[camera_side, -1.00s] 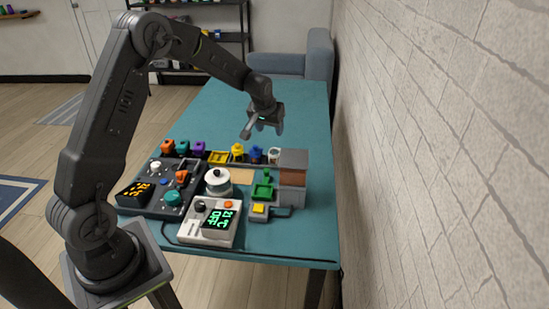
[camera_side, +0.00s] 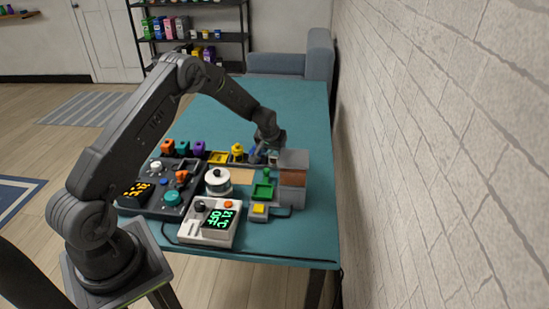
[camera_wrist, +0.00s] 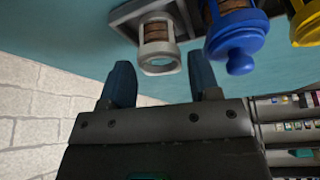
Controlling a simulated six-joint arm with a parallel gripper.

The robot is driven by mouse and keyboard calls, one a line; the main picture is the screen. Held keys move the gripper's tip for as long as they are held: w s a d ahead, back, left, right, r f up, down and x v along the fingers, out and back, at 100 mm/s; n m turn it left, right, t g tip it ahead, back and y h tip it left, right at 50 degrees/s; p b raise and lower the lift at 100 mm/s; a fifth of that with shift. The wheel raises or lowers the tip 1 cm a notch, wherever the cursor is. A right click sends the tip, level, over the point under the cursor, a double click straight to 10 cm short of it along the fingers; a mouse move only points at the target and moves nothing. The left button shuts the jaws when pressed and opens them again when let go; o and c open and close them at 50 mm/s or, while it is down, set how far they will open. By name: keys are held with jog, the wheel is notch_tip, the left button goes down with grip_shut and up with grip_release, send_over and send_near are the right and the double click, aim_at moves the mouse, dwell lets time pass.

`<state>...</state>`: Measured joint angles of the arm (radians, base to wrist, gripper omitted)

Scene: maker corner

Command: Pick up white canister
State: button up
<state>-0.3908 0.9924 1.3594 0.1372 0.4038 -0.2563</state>
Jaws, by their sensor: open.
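The white canister (camera_wrist: 158,62) stands in a dark holder strip at the top of the wrist view, with a pale frame around a brown core. In the side view it is mostly hidden, with a small pale part (camera_side: 273,155) showing beside my gripper. My gripper (camera_wrist: 160,84) is open and empty. Its two dark blue-grey fingers lie to either side of the canister's line, just short of it in the wrist view. In the side view my gripper (camera_side: 263,152) is low at the back row of canisters.
A blue canister (camera_wrist: 234,38) stands close to the white one, with a yellow canister (camera_wrist: 306,22) beyond it. A grey and brown box (camera_side: 293,180) stands near the gripper in the side view. The teal table (camera_side: 290,105) is clear behind the row.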

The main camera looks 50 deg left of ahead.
jog(key=shift+x, duration=1.25)
jog(key=shift+c, duration=0.4)
jog(key=c, duration=0.6)
jog(key=shift+r, duration=0.1)
jog(key=shift+c, duration=0.2)
